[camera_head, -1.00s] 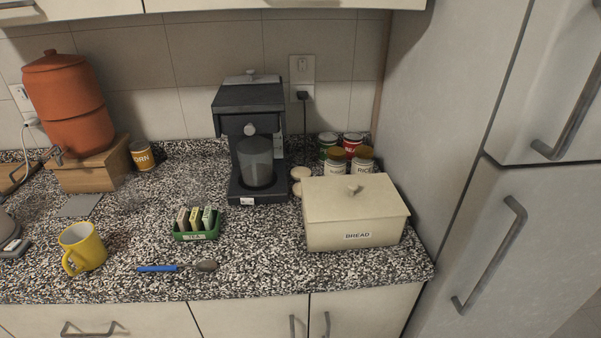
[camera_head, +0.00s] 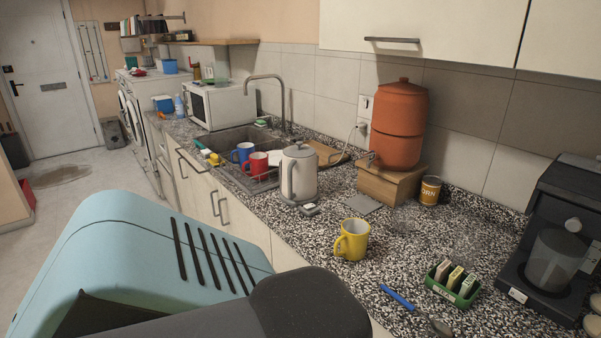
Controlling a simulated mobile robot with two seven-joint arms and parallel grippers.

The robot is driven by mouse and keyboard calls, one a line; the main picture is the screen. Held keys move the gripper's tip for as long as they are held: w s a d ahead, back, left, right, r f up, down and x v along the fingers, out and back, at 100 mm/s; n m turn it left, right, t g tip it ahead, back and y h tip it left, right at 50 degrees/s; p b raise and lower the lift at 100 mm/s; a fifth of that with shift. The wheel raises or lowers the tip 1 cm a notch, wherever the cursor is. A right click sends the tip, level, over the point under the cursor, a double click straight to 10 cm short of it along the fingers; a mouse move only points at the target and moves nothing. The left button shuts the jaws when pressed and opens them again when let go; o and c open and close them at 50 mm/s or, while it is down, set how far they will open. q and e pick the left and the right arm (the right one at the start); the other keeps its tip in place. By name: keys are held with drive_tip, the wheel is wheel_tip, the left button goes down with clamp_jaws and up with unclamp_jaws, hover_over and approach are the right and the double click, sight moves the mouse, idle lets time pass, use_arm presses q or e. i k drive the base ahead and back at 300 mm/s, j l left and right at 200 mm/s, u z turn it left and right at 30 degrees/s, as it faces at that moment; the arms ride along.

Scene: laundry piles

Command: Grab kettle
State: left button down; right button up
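A light blue and dark grey part of my own body fills the lower left of the view, in front of the counter. Neither of my grippers shows in this view, and nothing is seen touching the kettle.
A yellow mug (camera_head: 352,240) stands in front of the kettle. An orange water dispenser (camera_head: 398,125) sits on a wooden box (camera_head: 391,187) to its right. The sink (camera_head: 231,146) with blue and red mugs (camera_head: 255,164) lies to its left. A green tea tray (camera_head: 453,284) is nearer.

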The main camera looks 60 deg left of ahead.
sight(298, 177)
drive_tip(key=u, duration=2.1)
drive_tip(key=i+j, duration=0.25)
drive_tip(key=j, duration=0.2)
drive_tip(key=i+j, duration=0.55)
drive_tip(key=j, duration=0.3)
